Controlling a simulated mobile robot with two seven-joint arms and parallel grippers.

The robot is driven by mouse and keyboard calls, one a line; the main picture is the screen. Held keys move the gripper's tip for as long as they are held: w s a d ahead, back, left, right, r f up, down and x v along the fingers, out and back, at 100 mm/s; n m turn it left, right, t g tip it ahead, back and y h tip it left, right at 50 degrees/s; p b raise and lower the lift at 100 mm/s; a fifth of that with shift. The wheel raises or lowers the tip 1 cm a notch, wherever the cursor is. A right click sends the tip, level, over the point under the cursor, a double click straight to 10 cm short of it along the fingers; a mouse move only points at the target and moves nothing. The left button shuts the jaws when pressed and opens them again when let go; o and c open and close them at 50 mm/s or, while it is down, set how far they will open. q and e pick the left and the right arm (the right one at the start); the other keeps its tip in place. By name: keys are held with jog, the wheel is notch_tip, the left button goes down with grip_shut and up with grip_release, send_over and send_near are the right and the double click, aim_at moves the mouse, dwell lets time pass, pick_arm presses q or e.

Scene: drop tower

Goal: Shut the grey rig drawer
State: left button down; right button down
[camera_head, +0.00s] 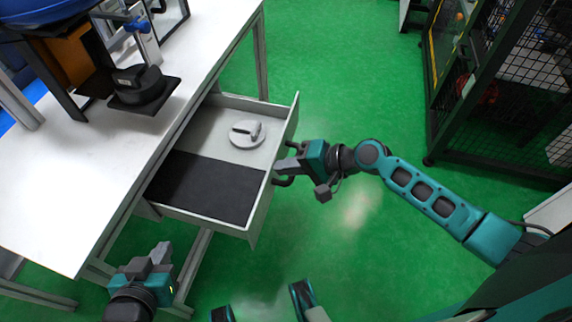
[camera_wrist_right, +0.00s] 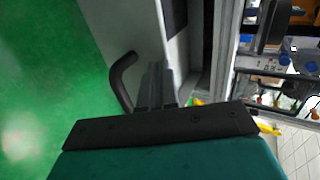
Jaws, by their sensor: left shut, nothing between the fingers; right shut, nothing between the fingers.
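The grey rig drawer (camera_head: 272,178) stands pulled out from under the white bench in the head view. It holds a dark mat (camera_head: 207,188) and a round light-grey lidded thing (camera_head: 247,134). My right gripper (camera_head: 280,170) is shut and empty at the outer face of the drawer front, by its dark handle (camera_head: 285,182). In the right wrist view the shut fingers (camera_wrist_right: 155,85) lie beside the curved handle (camera_wrist_right: 122,82), against or very near the front panel; contact is unclear. My left gripper (camera_head: 160,252) is shut and empty, low by the bench's near leg, away from the drawer.
The white bench (camera_head: 100,170) carries a dark stand with a black round device (camera_head: 138,88) near its edge. A black mesh cage (camera_head: 500,110) stands at the right. The green floor (camera_head: 330,80) between them is clear.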

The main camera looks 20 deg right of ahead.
jog(key=shift+w+a, duration=0.1)
jog(key=shift+a, duration=0.05)
jog(key=shift+w+a+r, duration=0.1)
jog(key=shift+w+a, duration=0.2)
jog(key=shift+a, duration=0.1)
jog(key=w+a+b, duration=0.1)
jog(key=w+a, duration=0.5)
jog(key=a, duration=0.3)
jog(key=w+a+b, duration=0.2)
jog(key=w+a, duration=0.5)
jog(key=a, duration=0.3)
jog(key=shift+a, duration=0.2)
jog(key=shift+r, duration=0.15)
jog(key=shift+s, duration=0.1)
